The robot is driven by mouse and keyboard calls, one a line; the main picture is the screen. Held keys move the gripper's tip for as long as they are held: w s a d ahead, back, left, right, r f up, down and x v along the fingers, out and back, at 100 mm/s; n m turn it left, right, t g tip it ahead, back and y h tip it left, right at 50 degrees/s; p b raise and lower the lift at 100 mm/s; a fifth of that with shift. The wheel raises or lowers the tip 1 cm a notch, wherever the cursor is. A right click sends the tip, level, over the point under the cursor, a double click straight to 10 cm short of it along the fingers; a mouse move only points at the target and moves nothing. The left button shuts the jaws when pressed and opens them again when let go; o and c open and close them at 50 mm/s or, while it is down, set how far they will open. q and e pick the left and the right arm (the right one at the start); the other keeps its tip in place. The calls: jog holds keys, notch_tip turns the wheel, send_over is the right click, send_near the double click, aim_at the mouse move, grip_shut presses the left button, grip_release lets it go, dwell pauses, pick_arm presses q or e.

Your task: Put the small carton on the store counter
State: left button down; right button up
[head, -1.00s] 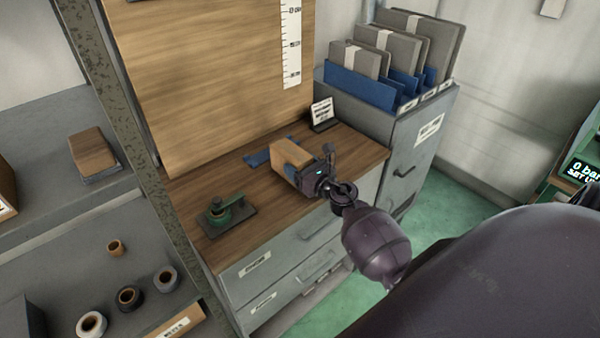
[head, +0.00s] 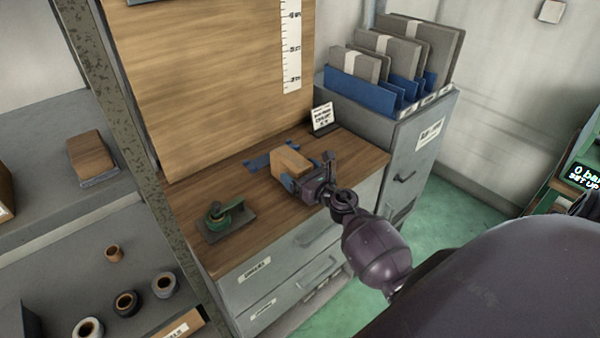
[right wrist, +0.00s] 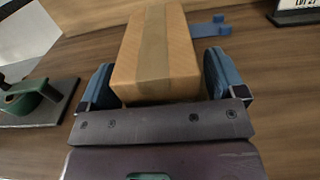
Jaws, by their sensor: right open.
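The small carton (head: 291,161) is a brown box with a tape strip along its top. It rests on the wooden store counter (head: 222,176), near its middle. In the right wrist view the carton (right wrist: 155,50) lies straight ahead between the blue finger pads. My right gripper (head: 307,171) is open at the carton's near end. In the right wrist view the fingers (right wrist: 160,80) stand apart, with a gap between each pad and the carton's sides. My left gripper is not in view.
A green tape-dispenser-like tool on a dark plate (head: 228,220) stands to the left on the counter. A blue flat piece (head: 258,161) lies behind the carton. A small sign (head: 322,118) stands at the back right. Blue file racks (head: 362,92) top the grey cabinet.

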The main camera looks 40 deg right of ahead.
jog(key=shift+r, duration=0.1)
jog(key=shift+s, duration=0.2)
jog(key=s, duration=1.1)
jog(key=s+a+f+m+g, duration=0.3)
jog(key=s+a+f+m, duration=0.3)
jog(key=m, duration=1.2)
jog(key=s+a+f+m+g+h, duration=0.1)
jog(key=s+a+f+m+g, duration=0.2)
jog(key=m, duration=1.4)
jog(key=s+a+f, duration=0.2)
jog(key=s+f, duration=0.2)
jog(key=s, duration=0.2)
jog(key=shift+s+a+m+b, duration=0.15)
jog(key=shift+a+m+b, duration=0.25)
jog(key=shift+d, duration=0.1)
